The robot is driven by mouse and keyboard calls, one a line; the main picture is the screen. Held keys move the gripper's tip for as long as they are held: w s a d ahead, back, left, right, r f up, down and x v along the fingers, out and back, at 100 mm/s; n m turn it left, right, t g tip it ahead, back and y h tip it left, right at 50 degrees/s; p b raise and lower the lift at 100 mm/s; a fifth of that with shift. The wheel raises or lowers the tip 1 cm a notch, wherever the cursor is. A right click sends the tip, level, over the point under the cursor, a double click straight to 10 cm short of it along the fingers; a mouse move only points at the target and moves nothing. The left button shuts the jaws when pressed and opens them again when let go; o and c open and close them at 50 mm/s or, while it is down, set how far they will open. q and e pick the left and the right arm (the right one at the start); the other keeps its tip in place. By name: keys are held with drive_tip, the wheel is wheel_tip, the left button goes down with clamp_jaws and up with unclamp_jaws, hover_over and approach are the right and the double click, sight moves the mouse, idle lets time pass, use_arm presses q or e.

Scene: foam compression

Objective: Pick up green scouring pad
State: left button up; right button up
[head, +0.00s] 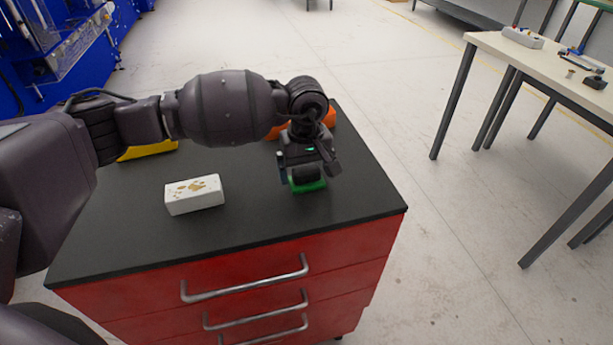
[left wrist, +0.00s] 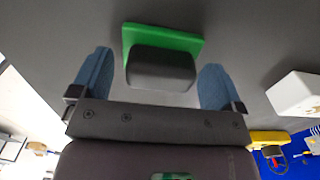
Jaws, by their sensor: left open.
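The green scouring pad (head: 309,186) lies on the black top of the red drawer cabinet, under my left gripper (head: 308,177). In the left wrist view the pad (left wrist: 164,36) shows as a green slab, partly hidden behind a dark rounded block (left wrist: 160,70) that is part of my gripper or lies in front of the pad; I cannot tell which. My left gripper (left wrist: 155,82) is open, its two blue fingers apart on either side of the dark block, with the pad beyond. My right gripper is not in view.
A white block with brown marks (head: 194,194) lies left of the pad on the black cabinet top (head: 250,235). An orange object (head: 329,117) and a yellow object (head: 148,151) are partly hidden behind my arm. A table (head: 490,45) stands apart at right.

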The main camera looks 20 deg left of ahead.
sight(306, 167)
use_arm(q)
drive_tip(key=c, duration=1)
wheel_tip(306, 167, up, 20)
drive_tip(key=shift+p, duration=0.3)
